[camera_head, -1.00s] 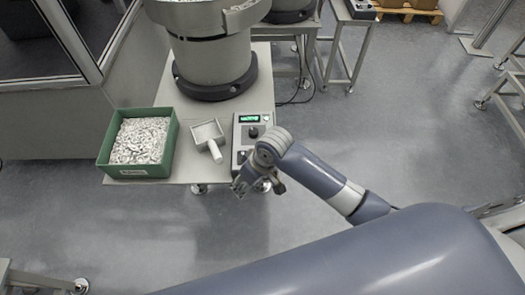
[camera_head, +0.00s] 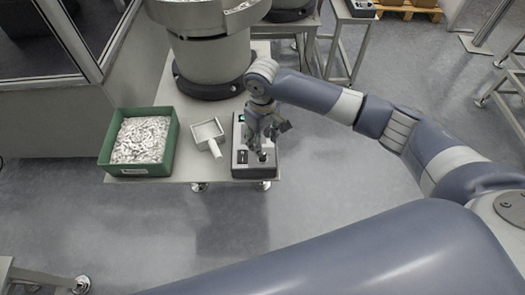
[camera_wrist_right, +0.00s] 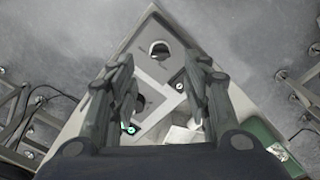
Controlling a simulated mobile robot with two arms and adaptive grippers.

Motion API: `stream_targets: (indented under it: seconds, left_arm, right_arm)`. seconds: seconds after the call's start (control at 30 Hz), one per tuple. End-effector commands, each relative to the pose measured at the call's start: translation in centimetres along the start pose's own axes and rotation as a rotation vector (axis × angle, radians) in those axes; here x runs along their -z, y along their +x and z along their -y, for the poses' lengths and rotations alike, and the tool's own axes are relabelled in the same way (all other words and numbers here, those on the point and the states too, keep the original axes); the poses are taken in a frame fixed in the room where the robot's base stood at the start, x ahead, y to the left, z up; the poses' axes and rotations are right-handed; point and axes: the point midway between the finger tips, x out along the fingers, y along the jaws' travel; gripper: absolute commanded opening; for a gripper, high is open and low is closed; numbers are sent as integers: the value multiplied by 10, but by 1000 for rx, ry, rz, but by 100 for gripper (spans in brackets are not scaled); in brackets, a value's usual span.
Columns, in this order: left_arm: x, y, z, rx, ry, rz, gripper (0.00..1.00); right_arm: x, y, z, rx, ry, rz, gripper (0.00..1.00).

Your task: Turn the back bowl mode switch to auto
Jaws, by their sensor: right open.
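The grey control box (camera_head: 241,170) stands at the front right corner of the steel table. My right gripper (camera_head: 257,150) hangs over it, pointing down, with fingers apart and nothing between them. In the right wrist view, a round black knob (camera_wrist_right: 159,48) near the box's corner lies between and just beyond the open fingertips (camera_wrist_right: 158,60). The fingers look apart from it. A second dark knob (camera_wrist_right: 139,103) and a small lit display (camera_wrist_right: 131,129) sit further along the panel, partly behind a finger. I cannot read any label telling which knob is the mode switch. My left gripper is not in view.
A scoop (camera_head: 208,135) lies left of the box, and a green bin (camera_head: 111,158) full of small pale parts stands further left. A large bowl feeder (camera_head: 210,62) rises behind. The floor in front of the table (camera_head: 190,178) is clear.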

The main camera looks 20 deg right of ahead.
Motion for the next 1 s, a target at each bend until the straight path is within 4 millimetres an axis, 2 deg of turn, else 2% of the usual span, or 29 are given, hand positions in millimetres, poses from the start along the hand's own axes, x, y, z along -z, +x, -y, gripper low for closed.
stream_targets:
  seconds: [0.2, 0.33, 0.5, 0.77, 0.97, 1.0]
  left_arm:
    - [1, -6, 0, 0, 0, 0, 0]
    - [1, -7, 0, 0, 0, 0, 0]
    - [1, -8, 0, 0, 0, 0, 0]
    - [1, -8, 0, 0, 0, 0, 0]
    - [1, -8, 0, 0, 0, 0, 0]
    - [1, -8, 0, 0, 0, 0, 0]
  right_arm:
    - [-1, 42, 0, 0, 0, 2, 44]
    - [0, 58, 1, 1, -2, 0, 44]
    - [0, 69, 0, 0, -2, -1, 44]
    - [0, 70, 0, 0, -2, -2, 44]
    - [0, 70, 0, 0, -2, -2, 1]
    - [0, 70, 0, 0, -2, -2, 0]
